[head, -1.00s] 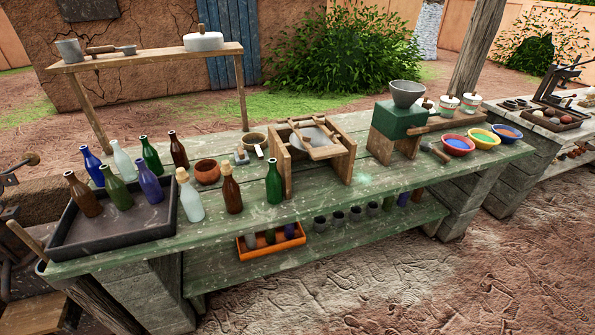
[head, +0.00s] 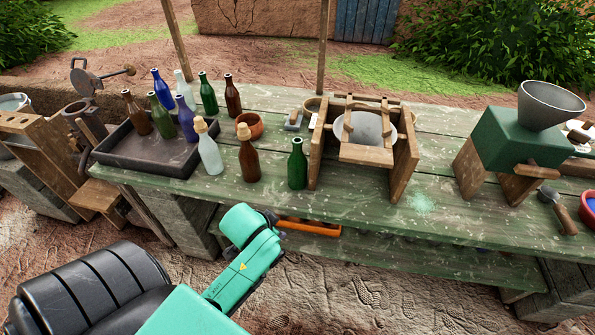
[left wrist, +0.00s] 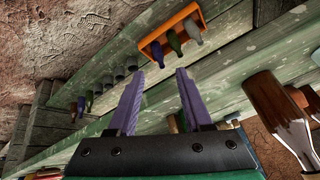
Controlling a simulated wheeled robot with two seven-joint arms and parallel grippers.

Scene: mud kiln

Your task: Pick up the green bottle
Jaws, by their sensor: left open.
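A dark green bottle (head: 297,165) stands upright near the front edge of the green table, left of the wooden frame. Another green bottle (head: 208,94) stands farther back, and an olive-green bottle (head: 160,116) stands in the dark tray. My left arm reaches in from the bottom, in front of and below the table edge; its fingers do not show in the head view. In the left wrist view my left gripper (left wrist: 158,88) has its two purple fingers apart. A small green shape shows between them, too little to identify. My right gripper is not in view.
A brown bottle (head: 249,155) and a pale bottle (head: 209,152) stand left of the front green bottle. The wooden frame (head: 402,160) is close on its right. The orange crate (left wrist: 168,30) is on the lower shelf. The tabletop right of the frame has bare room.

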